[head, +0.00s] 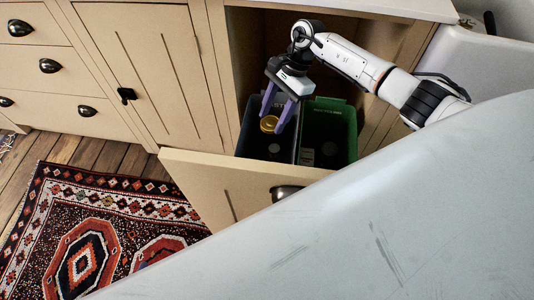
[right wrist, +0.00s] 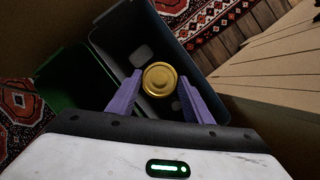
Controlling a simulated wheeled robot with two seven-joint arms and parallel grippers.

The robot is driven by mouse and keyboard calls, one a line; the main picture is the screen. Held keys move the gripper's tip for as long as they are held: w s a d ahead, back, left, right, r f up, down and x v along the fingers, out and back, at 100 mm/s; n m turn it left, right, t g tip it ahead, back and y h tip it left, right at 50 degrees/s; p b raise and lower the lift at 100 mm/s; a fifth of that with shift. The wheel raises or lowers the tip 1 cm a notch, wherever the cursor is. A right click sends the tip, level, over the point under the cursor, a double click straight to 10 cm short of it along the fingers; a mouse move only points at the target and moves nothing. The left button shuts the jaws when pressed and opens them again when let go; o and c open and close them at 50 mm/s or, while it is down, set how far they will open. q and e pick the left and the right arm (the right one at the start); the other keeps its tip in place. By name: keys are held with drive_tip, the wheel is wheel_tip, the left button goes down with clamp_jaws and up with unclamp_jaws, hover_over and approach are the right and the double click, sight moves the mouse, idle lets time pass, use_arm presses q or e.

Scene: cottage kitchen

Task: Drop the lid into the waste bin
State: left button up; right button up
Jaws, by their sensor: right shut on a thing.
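The round gold lid (head: 269,124) is held between the purple fingers of my right gripper (head: 274,121). In the right wrist view the lid (right wrist: 160,79) sits flat-side toward the camera between the fingertips. The gripper is over the dark blue-grey bin (head: 249,128), the left one of two in a pull-out drawer. The right wrist view shows the dark bin (right wrist: 120,38) open beneath the lid, with small pale things on its floor. Whether the lid is below the rim, I cannot tell. My left gripper is not in view.
A green bin (head: 345,122) stands right beside the dark one, with something pale inside. The drawer front (head: 230,180) is pulled out from the cabinet. The cabinet opening and countertop (head: 400,8) surround my right arm. A patterned rug (head: 110,210) lies on the floor at left.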

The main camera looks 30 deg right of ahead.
sight(276, 119)
wheel_tip(276, 119, down, 4)
drive_tip(key=shift+r+b, duration=0.2)
drive_tip(key=shift+b, duration=0.75)
drive_tip(key=shift+f, duration=0.3)
drive_tip(key=shift+f+b, duration=0.2)
drive_tip(key=shift+b, duration=0.1)
drive_tip(key=o, duration=1.1)
drive_tip(key=shift+d+r, duration=0.1)
drive_tip(key=shift+r, duration=0.15)
drive_tip(key=v, duration=0.9)
drive_tip(key=shift+d+r+p, duration=0.15)
drive_tip(key=shift+r+p, duration=0.2)
drive_tip(key=shift+r, duration=0.05)
drive_tip(key=shift+s, duration=0.1)
